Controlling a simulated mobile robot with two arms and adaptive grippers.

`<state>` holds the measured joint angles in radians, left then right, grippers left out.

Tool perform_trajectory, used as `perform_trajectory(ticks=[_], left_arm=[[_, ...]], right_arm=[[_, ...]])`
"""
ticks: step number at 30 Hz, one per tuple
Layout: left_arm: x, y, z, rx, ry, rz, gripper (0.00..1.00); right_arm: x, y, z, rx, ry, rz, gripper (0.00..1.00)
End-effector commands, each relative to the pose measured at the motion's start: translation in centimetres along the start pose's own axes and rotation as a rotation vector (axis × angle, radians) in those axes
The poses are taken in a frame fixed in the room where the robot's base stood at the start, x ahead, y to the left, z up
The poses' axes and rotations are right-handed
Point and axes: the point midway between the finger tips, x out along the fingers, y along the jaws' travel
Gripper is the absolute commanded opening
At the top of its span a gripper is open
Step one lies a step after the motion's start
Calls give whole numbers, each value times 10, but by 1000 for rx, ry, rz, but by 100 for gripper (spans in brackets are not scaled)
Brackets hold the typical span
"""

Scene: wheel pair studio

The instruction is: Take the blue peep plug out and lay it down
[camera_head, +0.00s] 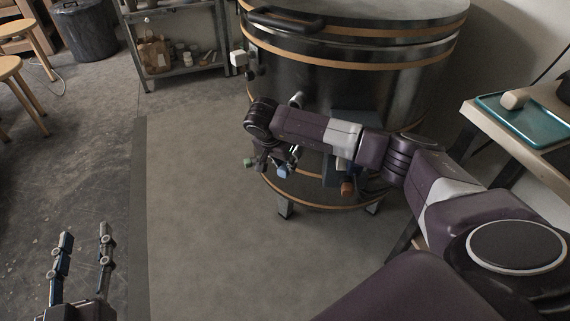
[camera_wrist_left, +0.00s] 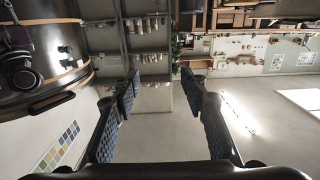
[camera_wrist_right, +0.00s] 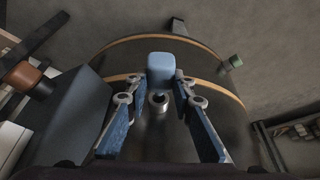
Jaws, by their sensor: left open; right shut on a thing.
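The blue peep plug (camera_wrist_right: 161,70) sits between the fingertips of my right gripper (camera_wrist_right: 152,93), which is shut on it. In the head view the plug (camera_head: 282,171) shows at the lower side of the dark round kiln (camera_head: 345,75), partly covered by my right gripper (camera_head: 276,163). A metal ring (camera_wrist_right: 159,102) shows just below the plug in the right wrist view; I cannot tell whether the plug's stem is still in a hole. My left gripper (camera_head: 86,236) is open and empty over the floor, far from the kiln.
A teal tray (camera_head: 545,137) with a pale plug (camera_head: 515,99) lies on the right table. A shelf (camera_head: 187,70) stands at the back; the floor left of the kiln is clear.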

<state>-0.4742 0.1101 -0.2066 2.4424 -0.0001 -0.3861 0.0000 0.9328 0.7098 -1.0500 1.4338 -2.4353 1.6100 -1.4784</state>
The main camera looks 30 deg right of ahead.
Motion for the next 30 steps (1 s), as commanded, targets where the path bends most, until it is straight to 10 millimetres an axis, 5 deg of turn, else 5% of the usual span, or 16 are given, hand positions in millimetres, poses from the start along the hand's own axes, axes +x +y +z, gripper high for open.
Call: perform_trajectory(ticks=[21,30], left_arm=[[-9,-7,43,5,-205,-13,40],[-10,-7,47,5,-219,-14,40]], right_arm=[[-8,0,16,-1,0,0,0],[-7,0,18,0,0,0,0]])
